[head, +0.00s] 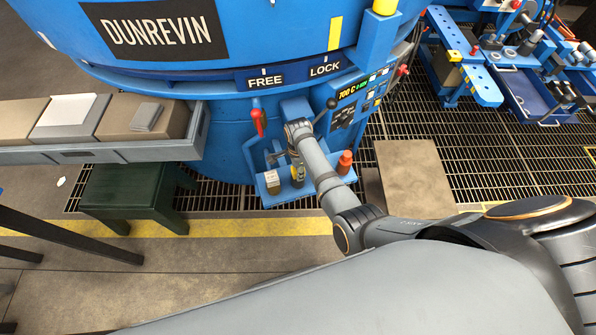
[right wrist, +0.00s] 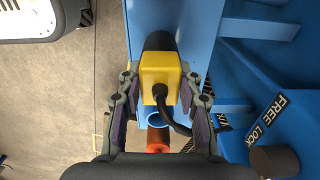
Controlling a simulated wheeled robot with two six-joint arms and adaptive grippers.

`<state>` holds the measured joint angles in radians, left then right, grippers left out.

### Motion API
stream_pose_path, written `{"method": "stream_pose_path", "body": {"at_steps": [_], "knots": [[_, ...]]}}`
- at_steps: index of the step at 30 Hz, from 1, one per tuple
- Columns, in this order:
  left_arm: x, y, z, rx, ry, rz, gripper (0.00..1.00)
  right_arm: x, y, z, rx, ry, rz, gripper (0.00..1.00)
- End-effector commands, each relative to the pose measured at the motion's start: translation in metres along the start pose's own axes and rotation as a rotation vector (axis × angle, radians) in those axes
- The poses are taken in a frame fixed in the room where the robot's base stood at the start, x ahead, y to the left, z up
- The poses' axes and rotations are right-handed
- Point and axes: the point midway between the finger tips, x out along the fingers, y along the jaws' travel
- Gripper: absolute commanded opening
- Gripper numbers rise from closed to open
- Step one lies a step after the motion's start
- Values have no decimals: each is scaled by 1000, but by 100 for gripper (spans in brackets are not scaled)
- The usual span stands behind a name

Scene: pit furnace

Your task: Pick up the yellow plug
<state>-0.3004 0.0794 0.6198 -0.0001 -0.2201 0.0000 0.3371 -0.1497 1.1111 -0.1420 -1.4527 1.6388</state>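The yellow plug (right wrist: 160,76) shows in the right wrist view as a yellow block with a black cable and a dark part beyond it. It sits at the blue shelf (right wrist: 184,42) and is partly visible in the head view (head: 298,173). My right gripper (right wrist: 160,77) is open, with one finger on each side of the plug and narrow gaps between them. In the head view my right arm reaches over the shelf. My left gripper is not in view.
A beige block (head: 272,181) and an orange-red cylinder (head: 345,161) stand on the shelf beside the plug. A red lever (head: 258,122) hangs on the blue furnace (head: 222,117). A dark green stool (head: 133,190) stands at the left. Open floor lies in front.

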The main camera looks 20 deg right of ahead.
Motion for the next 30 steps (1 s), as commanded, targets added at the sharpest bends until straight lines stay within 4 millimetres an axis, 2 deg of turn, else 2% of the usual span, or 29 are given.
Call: {"method": "stream_pose_path", "body": {"at_steps": [1,5,14,20,26,29,30], "knots": [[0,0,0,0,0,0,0,0,0,0,0,0,0,19],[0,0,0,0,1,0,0,0,0,0,0,0,0,2],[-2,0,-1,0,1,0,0,-5,0,0,0,0,-2,2],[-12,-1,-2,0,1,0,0,-33,-1,0,-1,0,-3,2],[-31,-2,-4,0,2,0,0,-72,28,-13,1,1,-2,2],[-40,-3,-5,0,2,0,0,-99,49,-21,1,0,-2,2],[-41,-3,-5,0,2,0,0,-100,62,-27,1,1,3,2]]}}
